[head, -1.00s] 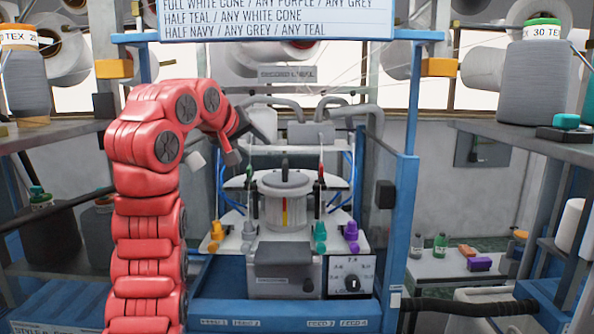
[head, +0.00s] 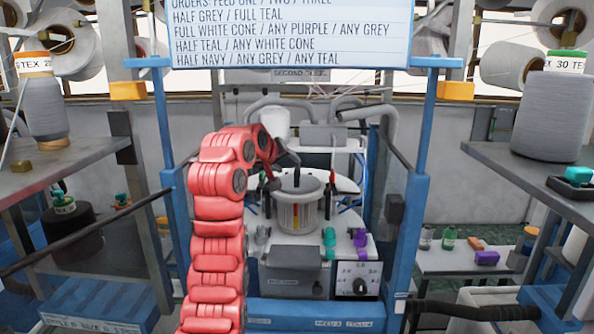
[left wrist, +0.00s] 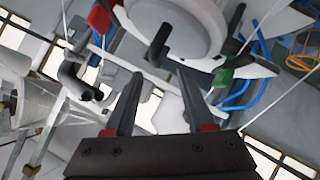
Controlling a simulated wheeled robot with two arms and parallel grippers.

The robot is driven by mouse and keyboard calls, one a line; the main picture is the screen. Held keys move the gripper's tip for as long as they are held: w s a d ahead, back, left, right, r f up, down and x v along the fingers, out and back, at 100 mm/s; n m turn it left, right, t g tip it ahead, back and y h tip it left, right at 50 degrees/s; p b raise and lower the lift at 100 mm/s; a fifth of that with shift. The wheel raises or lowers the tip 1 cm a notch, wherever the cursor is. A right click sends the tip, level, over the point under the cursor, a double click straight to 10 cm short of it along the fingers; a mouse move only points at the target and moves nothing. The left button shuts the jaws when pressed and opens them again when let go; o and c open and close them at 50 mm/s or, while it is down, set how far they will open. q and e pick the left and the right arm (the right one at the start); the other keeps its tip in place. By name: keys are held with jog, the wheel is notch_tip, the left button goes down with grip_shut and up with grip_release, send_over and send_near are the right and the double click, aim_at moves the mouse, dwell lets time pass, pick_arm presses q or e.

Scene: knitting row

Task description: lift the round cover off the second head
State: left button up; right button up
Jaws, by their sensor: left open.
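The round cover (head: 298,186) is a grey disc with a dark upright knob on top, sitting on the pale cylindrical head (head: 297,212) in the middle of the blue-framed machine. My left gripper (head: 281,168) is just above the cover's left side, beside the knob, partly hidden by its own red arm. In the left wrist view the round cover (left wrist: 190,22) and its dark knob (left wrist: 159,42) are beyond the fingertips. The left gripper (left wrist: 160,74) is open with nothing between its fingers. I cannot tell whether it touches the knob. My right gripper is not in view.
Blue posts (head: 412,200) flank the machine, with hoses (head: 360,115) behind the head. Small teal and purple cones (head: 359,238) stand in front of it. A dial box (head: 357,281) is at front right. Side shelves hold large yarn cones (head: 549,115).

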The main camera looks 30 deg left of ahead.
aim_at(297, 166)
pick_arm(q)
jog(key=shift+x, duration=0.8)
jog(key=p+x, duration=0.4)
jog(key=p, duration=0.1)
jog(key=shift+w+d, duration=0.3)
jog(key=shift+d, duration=0.05)
jog(key=shift+w+f, duration=0.2)
jog(key=shift+w, duration=0.05)
jog(key=shift+f, duration=0.1)
grip_shut()
